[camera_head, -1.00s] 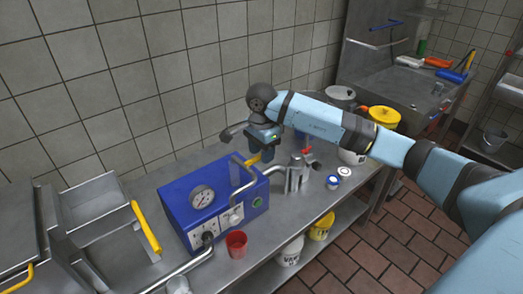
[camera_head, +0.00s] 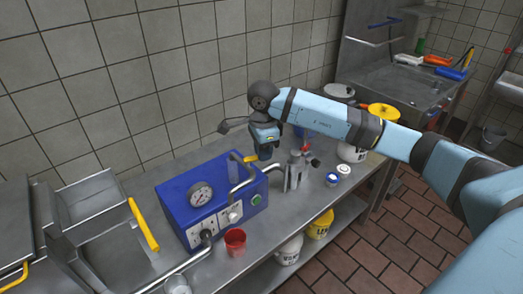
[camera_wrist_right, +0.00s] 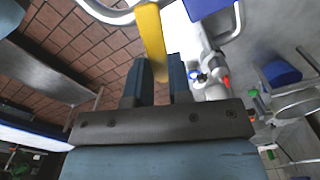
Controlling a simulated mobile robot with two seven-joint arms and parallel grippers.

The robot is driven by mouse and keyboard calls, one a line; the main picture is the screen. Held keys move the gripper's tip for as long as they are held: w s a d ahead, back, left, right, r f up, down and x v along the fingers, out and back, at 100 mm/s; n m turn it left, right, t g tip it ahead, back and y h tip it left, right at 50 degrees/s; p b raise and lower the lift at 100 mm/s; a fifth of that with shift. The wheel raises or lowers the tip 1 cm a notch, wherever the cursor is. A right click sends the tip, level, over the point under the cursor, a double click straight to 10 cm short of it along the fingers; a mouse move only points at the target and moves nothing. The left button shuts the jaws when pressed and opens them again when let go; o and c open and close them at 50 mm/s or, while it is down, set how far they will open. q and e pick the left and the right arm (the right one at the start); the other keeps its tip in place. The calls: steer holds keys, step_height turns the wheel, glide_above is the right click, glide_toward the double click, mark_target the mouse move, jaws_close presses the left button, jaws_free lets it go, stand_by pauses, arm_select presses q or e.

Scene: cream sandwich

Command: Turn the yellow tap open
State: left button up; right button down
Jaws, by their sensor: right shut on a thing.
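The yellow tap (camera_head: 250,158) is a short yellow lever on the top right of the blue machine (camera_head: 178,190), beside a bent metal pipe. In the wrist view the yellow lever (camera_wrist_right: 150,30) runs down from the top, and its end lies between the two dark fingers. My right gripper (camera_head: 266,152) is over the back right of the machine, fingers down, shut on the yellow lever. It also shows in the wrist view (camera_wrist_right: 160,84). The fingers partly hide the lever's end in the head view. My left gripper is not in view.
A red cup (camera_head: 235,240) stands in front of the machine. A metal fitting (camera_head: 297,172) and small white-lidded jars (camera_head: 343,170) stand to its right. A metal fryer (camera_head: 95,220) with a yellow handle is at the left. The tiled wall (camera_head: 190,80) is behind.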

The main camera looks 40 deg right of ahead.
steer(key=shift+s+a+m+b, duration=0.4)
steer(key=shift+s+a+m, duration=0.1)
steer(key=shift+m, duration=1.35)
steer(key=shift+s+a+m+b, duration=0.35)
steer(key=shift+s+a+m, duration=0.15)
steer(key=shift+m, duration=1.3)
steer(key=shift+s+a+m+b, duration=0.45)
steer(key=shift+s+m, duration=0.1)
steer(key=shift+m, duration=1.3)
steer(key=shift+r, duration=0.1)
steer(key=c, duration=1)
jaws_free()
steer(key=shift+c, duration=0.2)
step_height(320, 180, up, 14)
steer(key=shift+a, duration=0.1)
